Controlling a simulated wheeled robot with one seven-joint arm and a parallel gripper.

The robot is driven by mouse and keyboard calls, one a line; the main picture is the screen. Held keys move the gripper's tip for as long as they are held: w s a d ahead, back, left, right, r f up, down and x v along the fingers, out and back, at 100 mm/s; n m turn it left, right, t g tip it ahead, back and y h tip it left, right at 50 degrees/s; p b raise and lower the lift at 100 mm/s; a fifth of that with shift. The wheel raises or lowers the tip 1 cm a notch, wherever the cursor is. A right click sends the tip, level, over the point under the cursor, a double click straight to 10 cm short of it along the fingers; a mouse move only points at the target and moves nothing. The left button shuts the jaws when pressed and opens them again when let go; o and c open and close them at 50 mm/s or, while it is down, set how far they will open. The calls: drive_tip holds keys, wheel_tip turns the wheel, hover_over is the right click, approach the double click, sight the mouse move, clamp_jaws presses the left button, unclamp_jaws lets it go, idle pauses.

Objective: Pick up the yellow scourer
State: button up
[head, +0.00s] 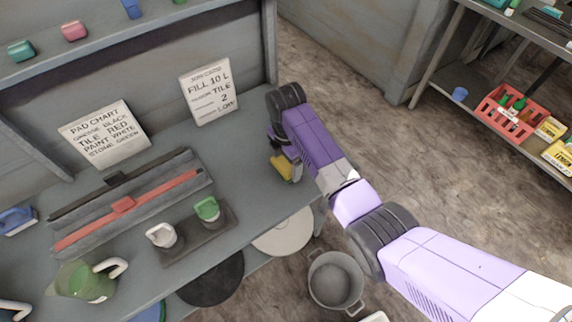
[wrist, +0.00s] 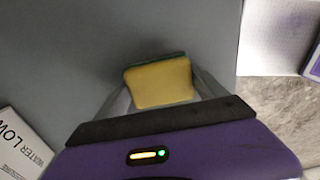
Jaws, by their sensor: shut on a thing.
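The yellow scourer (head: 282,168) shows at the right end of the grey bench, under the end of my arm in the head view. In the wrist view the scourer (wrist: 160,83) is a yellow block with a dark green layer along its far edge. My gripper (wrist: 160,90) is shut on it, with one finger at its left side and one at its right. The fingers are partly hidden by the scourer and the purple wrist housing. I cannot tell whether the scourer touches the bench top.
Two sign cards stand at the back: the pad chart (head: 104,134) and the fill card (head: 210,92). A tray with red and black bars (head: 130,205) lies left. A grey bucket (head: 336,280) is on the floor.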

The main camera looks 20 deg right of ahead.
drive_tip(key=shift+r, duration=0.1)
wheel_tip(320, 180, up, 15)
drive_tip(key=p, duration=0.4)
wheel_tip(320, 180, up, 5)
hover_over(286, 162)
idle(0.4)
